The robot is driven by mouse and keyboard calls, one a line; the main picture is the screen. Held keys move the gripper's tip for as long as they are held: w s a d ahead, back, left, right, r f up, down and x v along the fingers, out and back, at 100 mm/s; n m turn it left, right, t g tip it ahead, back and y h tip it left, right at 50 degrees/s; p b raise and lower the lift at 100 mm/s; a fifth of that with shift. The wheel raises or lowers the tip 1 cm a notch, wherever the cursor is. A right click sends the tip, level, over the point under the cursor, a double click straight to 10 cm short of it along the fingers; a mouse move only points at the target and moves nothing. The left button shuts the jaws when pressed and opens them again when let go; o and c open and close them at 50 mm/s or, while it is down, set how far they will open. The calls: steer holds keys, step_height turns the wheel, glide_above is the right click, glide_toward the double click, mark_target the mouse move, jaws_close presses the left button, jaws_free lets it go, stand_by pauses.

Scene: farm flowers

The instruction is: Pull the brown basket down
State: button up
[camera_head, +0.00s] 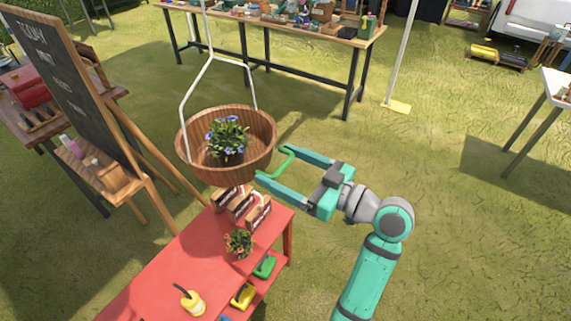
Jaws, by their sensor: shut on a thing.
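The brown basket (192,160) hangs from white straps, left of centre, above the back end of the red table. It is round and wooden, and a plant with blue flowers (227,139) sits in it. A bright green curved handle (288,161) is at the basket's right side. My gripper (272,163) reaches in from the right with its fingers around this handle and is shut on it. The exact contact is hard to see at this size.
Just below the basket, the red table (165,263) holds dark crates (238,204), an orange-flowered plant (239,242) and a yellow bottle (193,304). A chalkboard easel (75,85) stands left. A long table (300,32) is behind.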

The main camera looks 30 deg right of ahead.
steer(key=o, duration=1.2)
steer(key=shift+w+d+f, duration=0.1)
steer(key=shift+w+d, duration=0.05)
steer(key=shift+d, duration=0.05)
steer(key=shift+o, duration=0.2)
steer(key=shift+a, duration=0.1)
steer(key=shift+s, duration=0.2)
steer(key=v, duration=1)
steer(key=shift+s, duration=0.25)
steer(key=shift+d, duration=0.2)
